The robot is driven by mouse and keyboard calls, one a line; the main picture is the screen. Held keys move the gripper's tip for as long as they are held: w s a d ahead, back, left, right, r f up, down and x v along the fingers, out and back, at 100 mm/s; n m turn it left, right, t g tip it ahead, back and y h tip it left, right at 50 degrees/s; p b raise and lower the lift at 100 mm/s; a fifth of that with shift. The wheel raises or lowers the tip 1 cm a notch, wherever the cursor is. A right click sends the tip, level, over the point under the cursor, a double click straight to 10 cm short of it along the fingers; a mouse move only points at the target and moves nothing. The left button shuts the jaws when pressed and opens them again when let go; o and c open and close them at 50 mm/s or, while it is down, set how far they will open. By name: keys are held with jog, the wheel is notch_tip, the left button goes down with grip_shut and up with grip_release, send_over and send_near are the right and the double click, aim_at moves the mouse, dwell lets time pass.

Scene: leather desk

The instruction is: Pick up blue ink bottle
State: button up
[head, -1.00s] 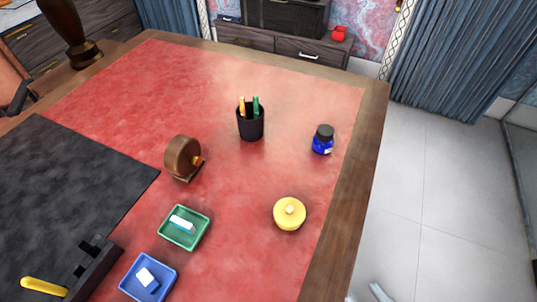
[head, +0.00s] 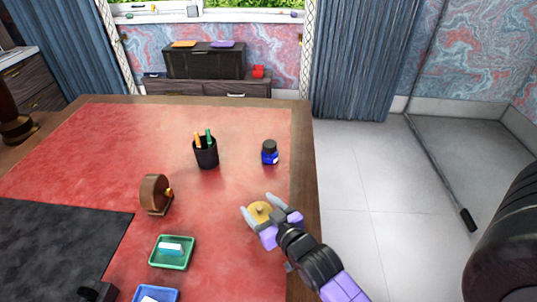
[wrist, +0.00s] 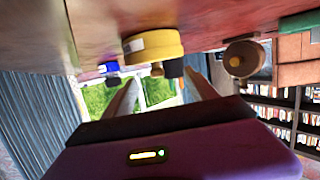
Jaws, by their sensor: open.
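The blue ink bottle (head: 269,155) has a dark cap and stands upright on the red desk top near its right edge. In the wrist view, which looks upside down, the bottle (wrist: 108,67) shows small at the left, beyond the fingers. My gripper (head: 256,204) is open and empty, on the near side of the bottle and apart from it. In the head view it overlaps a round yellow pot with a small knob (head: 260,214), hiding part of it. I cannot tell whether they touch.
A black pen cup (head: 206,154) stands left of the bottle. A round wooden piece (head: 155,194), a green tray (head: 172,253) and a blue tray (head: 157,295) are further left and nearer. The desk's wooden edge (head: 304,170) runs right of the bottle. The red surface around the bottle is clear.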

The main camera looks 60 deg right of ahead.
aim_at(271, 150)
jog(key=w+d+m+g, duration=0.1)
jog(key=d, duration=0.5)
jog(key=w+d+r+m+g+h+p, duration=0.1)
jog(key=w+d, duration=0.1)
jog(key=d, duration=0.4)
jog(key=w+d+r+m+g+h, duration=0.1)
jog(key=d, duration=0.5)
jog(key=shift+w+d+r, duration=0.25)
jog(key=shift+w+d, duration=0.05)
jog(key=shift+w, duration=0.1)
jog(key=shift+s+d+p+x, duration=0.15)
jog(key=shift+p+x, duration=0.1)
jog(key=shift+x, duration=1.7)
jog(key=shift+s+d+p+x, duration=0.1)
jog(key=shift+s+p+x, duration=0.1)
jog(key=shift+x, duration=1.7)
jog(key=shift+f, duration=0.2)
grip_shut()
